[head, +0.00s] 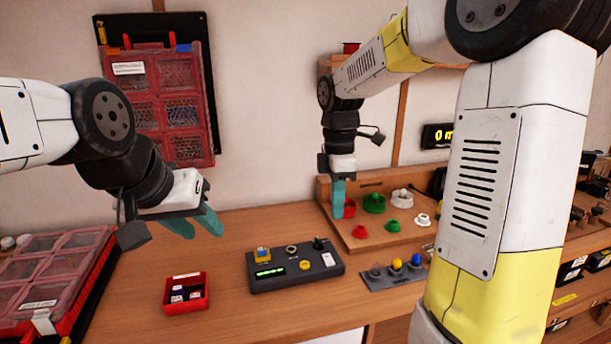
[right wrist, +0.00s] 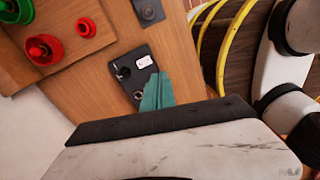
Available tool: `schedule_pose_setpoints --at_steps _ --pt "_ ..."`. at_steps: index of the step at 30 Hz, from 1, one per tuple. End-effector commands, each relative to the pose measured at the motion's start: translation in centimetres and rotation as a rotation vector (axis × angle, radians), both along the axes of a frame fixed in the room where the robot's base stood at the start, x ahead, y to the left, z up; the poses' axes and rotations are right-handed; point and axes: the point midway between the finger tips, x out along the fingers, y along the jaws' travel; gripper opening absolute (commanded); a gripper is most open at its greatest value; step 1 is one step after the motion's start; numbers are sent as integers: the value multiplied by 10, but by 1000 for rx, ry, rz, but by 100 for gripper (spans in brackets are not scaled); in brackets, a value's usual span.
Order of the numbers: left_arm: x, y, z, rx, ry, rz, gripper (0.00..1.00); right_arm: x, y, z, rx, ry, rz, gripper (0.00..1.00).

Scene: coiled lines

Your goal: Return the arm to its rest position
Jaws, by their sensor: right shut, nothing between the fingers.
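My right arm reaches in from the right in the head view and bends over, with its gripper (head: 338,200) pointing down by the red spool at the left of the spool board. Its teal fingers are shut and empty. My left gripper (head: 207,224) is at the left in the head view, above the table and behind the small red bin.
The spool board (head: 345,231) carries red, green and white spools. The control box (head: 295,283), small red bin (head: 186,309) and a grey button plate (head: 378,283) stand on the table. A red case (head: 45,285) is at the left. Yellow line (right wrist: 222,55) shows in the right wrist view.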

Motion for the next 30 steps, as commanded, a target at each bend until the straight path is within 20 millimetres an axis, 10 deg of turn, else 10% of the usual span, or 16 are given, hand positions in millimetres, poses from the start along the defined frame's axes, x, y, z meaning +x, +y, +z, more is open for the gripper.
schedule_pose_setpoints --at_steps 9,18,30 --pt "0 0 0 0 0 0 36 -76 -20 52 133 -244 -708 0" --pt "0 0 0 0 0 0 36 -138 -30 64 415 -339 -1328 0" --pt "0 0 0 0 0 0 36 -155 -30 62 536 -329 -1531 0"
